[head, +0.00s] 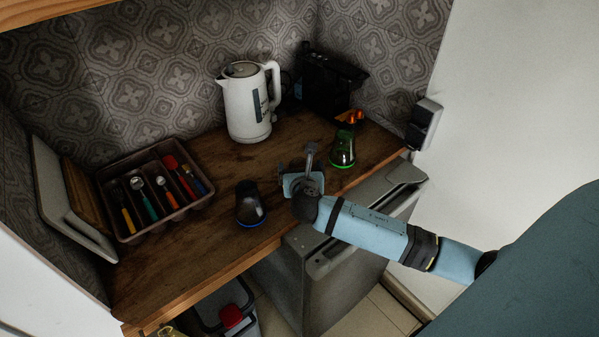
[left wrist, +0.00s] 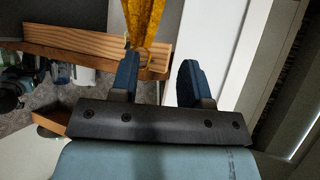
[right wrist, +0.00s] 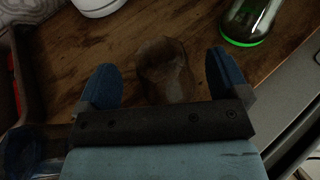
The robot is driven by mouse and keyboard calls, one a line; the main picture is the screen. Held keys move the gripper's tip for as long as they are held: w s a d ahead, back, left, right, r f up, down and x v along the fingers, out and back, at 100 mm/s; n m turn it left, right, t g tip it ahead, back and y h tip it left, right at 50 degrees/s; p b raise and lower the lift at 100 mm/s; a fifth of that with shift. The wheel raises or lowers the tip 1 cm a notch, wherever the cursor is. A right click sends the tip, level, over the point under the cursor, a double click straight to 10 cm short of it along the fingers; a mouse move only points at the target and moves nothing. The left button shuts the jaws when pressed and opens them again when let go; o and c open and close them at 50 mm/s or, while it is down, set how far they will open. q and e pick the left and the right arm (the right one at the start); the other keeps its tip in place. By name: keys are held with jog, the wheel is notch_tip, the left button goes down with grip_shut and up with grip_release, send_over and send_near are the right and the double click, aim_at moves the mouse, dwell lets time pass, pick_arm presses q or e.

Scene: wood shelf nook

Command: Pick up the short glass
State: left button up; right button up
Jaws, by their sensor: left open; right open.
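A short, clear glass (right wrist: 165,72) stands on the wooden counter in the right wrist view, looking brownish through its walls. My right gripper (right wrist: 164,88) is open, with one blue finger on each side of the glass's near part. I cannot tell whether they touch it. In the head view my right gripper (head: 306,172) reaches over the counter and largely hides the glass. My left gripper (left wrist: 157,78) is open in the left wrist view. A yellow strip (left wrist: 145,25) shows between its fingers, and its distance is unclear.
A dark blue-based vessel (head: 249,205) stands left of my right gripper, and a green-based one (head: 342,152) right and behind. A white kettle (head: 246,110) stands behind. A cutlery tray (head: 128,236) lies left. The counter's front edge (head: 200,282) is near.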

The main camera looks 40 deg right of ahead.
jog(key=shift+x, duration=1.05)
jog(key=c, duration=1.1)
notch_tip(320, 180, up, 20)
jog(key=shift+r+p, duration=0.1)
jog(key=shift+p, duration=0.4)
